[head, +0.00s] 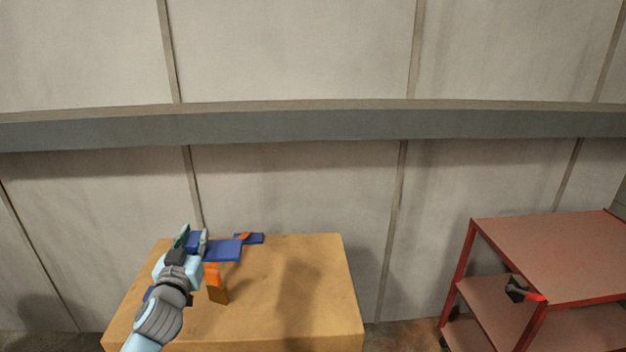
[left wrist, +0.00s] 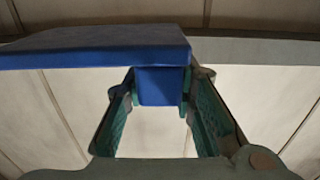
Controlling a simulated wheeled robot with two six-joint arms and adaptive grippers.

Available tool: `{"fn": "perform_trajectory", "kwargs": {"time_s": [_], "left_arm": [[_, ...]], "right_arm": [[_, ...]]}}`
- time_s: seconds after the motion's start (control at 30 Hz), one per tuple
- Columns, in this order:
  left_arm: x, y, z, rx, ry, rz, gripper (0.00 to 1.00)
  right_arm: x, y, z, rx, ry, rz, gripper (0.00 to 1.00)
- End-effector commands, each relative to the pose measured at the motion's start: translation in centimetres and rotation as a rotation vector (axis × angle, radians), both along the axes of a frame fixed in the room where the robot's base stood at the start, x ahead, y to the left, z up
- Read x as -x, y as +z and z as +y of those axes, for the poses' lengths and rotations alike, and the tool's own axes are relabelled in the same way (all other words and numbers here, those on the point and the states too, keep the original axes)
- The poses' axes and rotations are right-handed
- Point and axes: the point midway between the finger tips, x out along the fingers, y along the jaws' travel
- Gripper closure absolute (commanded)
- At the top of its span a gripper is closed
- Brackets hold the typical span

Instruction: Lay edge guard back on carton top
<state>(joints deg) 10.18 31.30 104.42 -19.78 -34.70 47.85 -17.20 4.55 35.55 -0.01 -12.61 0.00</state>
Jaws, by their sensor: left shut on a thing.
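The carton (head: 315,305) is a tan box with a flat top, low and left of centre in the head view. My left gripper (head: 190,238) is over its far left part and is shut on a blue edge guard (head: 223,250), which sticks out to the right of the fingers. In the left wrist view the edge guard (left wrist: 90,47) shows as a wide blue plate, with a blue part between the two green finger pads. I cannot tell whether it touches the carton top. My right gripper is not in view.
A smaller blue piece (head: 256,238) with an orange part lies near the carton's back edge. An orange block (head: 217,287) is beside my left wrist. The carton's right side is clear. A red shelf cart (head: 560,250) stands at the right, with a black and red object (head: 520,291) at it.

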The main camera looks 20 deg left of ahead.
Motion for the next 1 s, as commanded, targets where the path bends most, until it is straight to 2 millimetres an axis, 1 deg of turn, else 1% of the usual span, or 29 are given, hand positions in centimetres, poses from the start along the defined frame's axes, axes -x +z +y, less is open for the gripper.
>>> {"fn": "perform_trajectory", "kwargs": {"time_s": [0.07,0.13,0.23,0.27,0.33,0.37,0.4,0.47,0.5,0.57,0.6,0.67,0.7,0.73,0.8,0.9,1.0], "left_arm": [[-0.1,0.1,-0.4,0.002,-0.018,-0.002,1.0],[-0.3,0.7,-1.3,0.0,-0.052,-0.004,1.0],[-0.3,2.5,-3.5,0.0,-0.129,-0.007,1.0],[-0.2,3.2,-4.4,0.0,-0.159,-0.008,1.0],[0.6,4.1,-6.9,-0.002,-0.244,-0.007,1.0],[1.1,4.3,-8.2,-0.003,-0.284,-0.005,1.0],[2.0,4.4,-9.8,-0.003,-0.337,-0.003,1.0],[3.6,4.2,-12.2,-0.003,-0.418,-0.001,1.0],[4.8,3.9,-13.8,-0.004,-0.472,0.001,1.0],[6.9,3.4,-16.1,-0.001,-0.549,0.002,1.0],[8.4,3.0,-17.5,-0.003,-0.599,0.004,1.0],[10.7,2.2,-19.5,-0.001,-0.669,0.004,1.0],[12.3,1.6,-20.7,0.001,-0.712,0.005,1.0],[13.4,1.1,-21.5,0.003,-0.74,0.006,1.0],[15.7,-0.4,-22.9,0.007,-0.796,0.006,1.0],[17.9,-2.8,-23.8,0.011,-0.835,-0.002,1.0],[19.2,-4.6,-24.0,0.008,-0.834,0.001,1.0]], "right_arm": [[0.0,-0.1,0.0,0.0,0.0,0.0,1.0],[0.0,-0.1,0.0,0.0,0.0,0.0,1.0],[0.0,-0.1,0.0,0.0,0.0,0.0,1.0],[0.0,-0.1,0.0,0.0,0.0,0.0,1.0],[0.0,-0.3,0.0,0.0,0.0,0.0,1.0],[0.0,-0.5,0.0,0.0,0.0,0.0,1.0],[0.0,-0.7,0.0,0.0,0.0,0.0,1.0],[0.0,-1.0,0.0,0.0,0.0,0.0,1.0],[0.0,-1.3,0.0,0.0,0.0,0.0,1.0],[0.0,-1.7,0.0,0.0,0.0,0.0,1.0],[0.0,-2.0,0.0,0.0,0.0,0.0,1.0],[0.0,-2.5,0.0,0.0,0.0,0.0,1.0],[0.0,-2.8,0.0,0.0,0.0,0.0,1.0],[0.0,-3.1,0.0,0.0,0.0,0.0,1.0],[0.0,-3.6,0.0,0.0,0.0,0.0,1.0],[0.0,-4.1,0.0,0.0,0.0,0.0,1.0],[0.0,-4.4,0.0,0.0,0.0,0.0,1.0]]}}
